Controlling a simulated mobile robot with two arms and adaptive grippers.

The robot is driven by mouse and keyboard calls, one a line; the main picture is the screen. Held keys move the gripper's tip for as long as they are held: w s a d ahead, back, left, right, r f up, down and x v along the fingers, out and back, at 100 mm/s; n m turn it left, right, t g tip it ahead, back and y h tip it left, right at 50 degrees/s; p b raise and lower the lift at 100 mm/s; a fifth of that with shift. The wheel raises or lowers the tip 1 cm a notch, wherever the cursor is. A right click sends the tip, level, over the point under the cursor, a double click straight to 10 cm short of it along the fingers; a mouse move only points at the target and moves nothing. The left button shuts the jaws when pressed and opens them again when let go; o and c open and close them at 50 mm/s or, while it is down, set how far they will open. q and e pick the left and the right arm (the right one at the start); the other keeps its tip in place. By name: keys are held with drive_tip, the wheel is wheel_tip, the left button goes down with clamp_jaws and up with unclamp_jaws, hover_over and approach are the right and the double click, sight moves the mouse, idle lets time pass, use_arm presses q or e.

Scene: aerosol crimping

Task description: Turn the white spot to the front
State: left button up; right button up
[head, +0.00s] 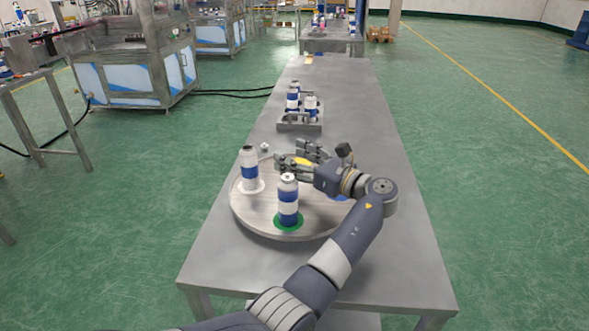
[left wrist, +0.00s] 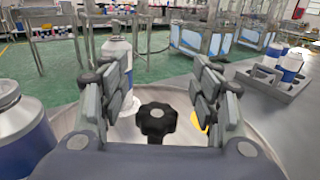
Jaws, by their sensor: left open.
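A round turntable (head: 245,213) stands on the table. Its white spot (head: 250,187) is at the left, with a blue-and-white can (head: 249,168) upright on it. A green spot (head: 279,226) is at the front under another blue-and-white can (head: 288,203). A yellow spot shows in the left wrist view (left wrist: 198,121), partly hidden by a finger. Part of a blue spot (head: 338,197) shows at the right. My left gripper (head: 286,163) is open over the turntable. In the left wrist view a black knob (left wrist: 156,121) lies between its fingers; I cannot tell whether they touch it.
A grey rack (head: 299,126) with several cans stands farther back on the table. A small white piece (head: 264,147) lies behind the turntable. The table (head: 365,110) is clear to the right of the rack. Machines (head: 130,60) stand on the floor at the left.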

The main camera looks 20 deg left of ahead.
use_arm(q)
wheel_tip(320, 180, up, 6)
drive_tip(key=shift+f, duration=0.1)
idle(0.5)
